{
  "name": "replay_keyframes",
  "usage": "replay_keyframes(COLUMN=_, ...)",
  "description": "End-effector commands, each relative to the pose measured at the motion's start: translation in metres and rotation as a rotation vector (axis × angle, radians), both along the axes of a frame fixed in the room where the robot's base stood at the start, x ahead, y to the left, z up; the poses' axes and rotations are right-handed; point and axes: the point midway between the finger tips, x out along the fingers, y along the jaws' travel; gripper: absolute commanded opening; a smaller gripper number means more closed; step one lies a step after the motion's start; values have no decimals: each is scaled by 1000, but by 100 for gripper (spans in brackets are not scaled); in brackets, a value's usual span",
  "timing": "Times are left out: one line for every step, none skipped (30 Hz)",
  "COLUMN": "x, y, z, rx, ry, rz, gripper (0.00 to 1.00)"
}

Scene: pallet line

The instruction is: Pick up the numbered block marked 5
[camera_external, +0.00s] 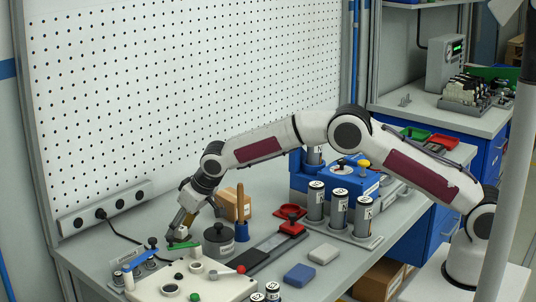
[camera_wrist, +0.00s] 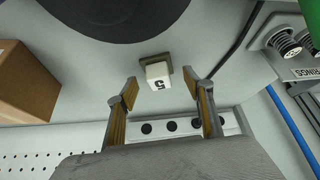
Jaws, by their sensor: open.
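The block marked 5 (camera_wrist: 158,74) is a small white cube with a dark 5 on its face, in the upper middle of the wrist view. A small olive-brown edge shows behind it on the grey surface. My gripper (camera_wrist: 160,88) is open, with one finger on each side of the block's line and the block just beyond the fingertips. I see no contact between them. In the external view my gripper (camera_external: 176,240) is low over the bench at the left, and I cannot make out the block there.
A cardboard box (camera_external: 233,203) stands right of my gripper, also at left in the wrist view (camera_wrist: 25,85). A dark round canister (camera_external: 218,241) is close by. A power strip (camera_external: 105,208) with a black cable runs along the back. A green part (camera_external: 184,245) lies close in front.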

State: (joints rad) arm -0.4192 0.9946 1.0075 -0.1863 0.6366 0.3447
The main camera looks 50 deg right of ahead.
Motion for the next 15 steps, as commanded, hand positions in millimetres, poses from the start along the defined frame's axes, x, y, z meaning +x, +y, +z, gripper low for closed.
replay_keyframes(x=1, y=0, z=-3, rx=0, ry=0, rz=0, gripper=51)
replay_keyframes(x=2, y=0, z=-4, rx=0, ry=1, rz=0, gripper=51)
replay_keyframes(x=2, y=0, z=-5, rx=0, ry=1, rz=0, gripper=51)
replay_keyframes(x=3, y=0, z=-5, rx=0, ry=0, rz=0, gripper=51)
replay_keyframes(x=3, y=0, z=-5, rx=0, ry=0, rz=0, gripper=51)
replay_keyframes(x=3, y=0, z=-6, rx=0, ry=0, rz=0, gripper=51)
replay_keyframes(x=3, y=0, z=-6, rx=0, ry=0, rz=0, gripper=51)
replay_keyframes(x=3, y=0, z=-6, rx=0, ry=0, rz=0, gripper=51)
replay_keyframes(x=3, y=0, z=-5, rx=0, ry=0, rz=0, gripper=51)
replay_keyframes(x=3, y=0, z=-5, rx=0, ry=0, rz=0, gripper=51)
replay_keyframes(x=3, y=0, z=-5, rx=0, ry=0, rz=0, gripper=51)
replay_keyframes(x=3, y=0, z=-5, rx=0, ry=0, rz=0, gripper=51)
replay_keyframes(x=3, y=0, z=-5, rx=0, ry=0, rz=0, gripper=51)
replay_keyframes(x=3, y=0, z=-5, rx=0, ry=0, rz=0, gripper=51)
replay_keyframes(x=3, y=0, z=-5, rx=0, ry=0, rz=0, gripper=51)
